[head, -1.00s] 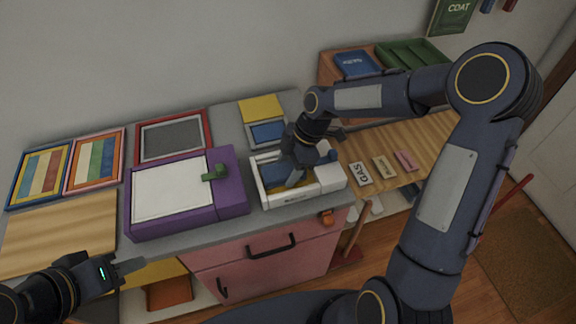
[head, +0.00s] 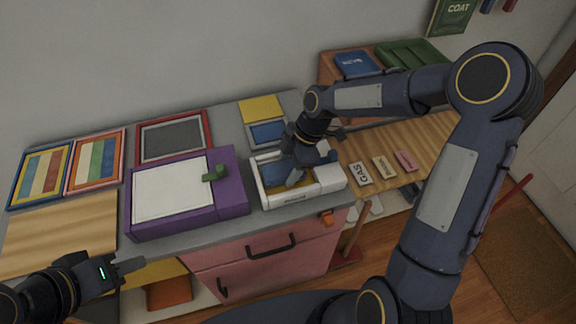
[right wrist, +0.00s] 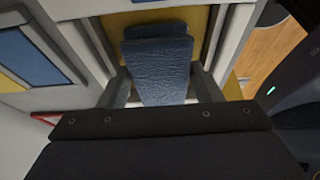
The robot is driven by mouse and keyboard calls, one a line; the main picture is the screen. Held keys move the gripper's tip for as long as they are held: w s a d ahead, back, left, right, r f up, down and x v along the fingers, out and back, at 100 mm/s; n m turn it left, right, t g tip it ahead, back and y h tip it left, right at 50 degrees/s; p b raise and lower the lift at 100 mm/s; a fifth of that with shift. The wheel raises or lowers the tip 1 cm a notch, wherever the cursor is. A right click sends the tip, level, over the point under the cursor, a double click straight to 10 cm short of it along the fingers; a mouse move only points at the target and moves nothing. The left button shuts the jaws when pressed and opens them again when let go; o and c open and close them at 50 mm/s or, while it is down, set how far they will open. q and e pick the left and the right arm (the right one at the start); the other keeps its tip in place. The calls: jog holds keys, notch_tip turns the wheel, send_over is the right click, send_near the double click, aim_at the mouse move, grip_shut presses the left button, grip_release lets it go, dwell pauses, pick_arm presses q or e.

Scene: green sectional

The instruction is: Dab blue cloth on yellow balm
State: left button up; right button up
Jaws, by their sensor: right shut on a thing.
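The blue cloth (right wrist: 160,65) is a textured blue pad between the two fingers of my right gripper (right wrist: 164,88) in the right wrist view. The yellow balm (right wrist: 202,28) shows as a yellow surface around and below the cloth, inside a white open case (head: 263,196). Whether the cloth touches the yellow is hidden. In the head view my right gripper (head: 294,177) reaches down into this case and partly hides it. My left gripper (head: 131,265) hangs at the lower left, in front of the counter, apart from these things; its jaw opening is unclear.
A purple box with a white panel (head: 172,190) stands just left of the case. Framed panels (head: 172,138) lie at the back. GAS and other labelled blocks (head: 360,173) lie on the wooden surface at the right. A pink drawer front (head: 260,263) is below.

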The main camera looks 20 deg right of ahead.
aim_at(288, 168)
jog(key=shift+r+p, duration=2.15)
jog(key=shift+r, duration=1.1)
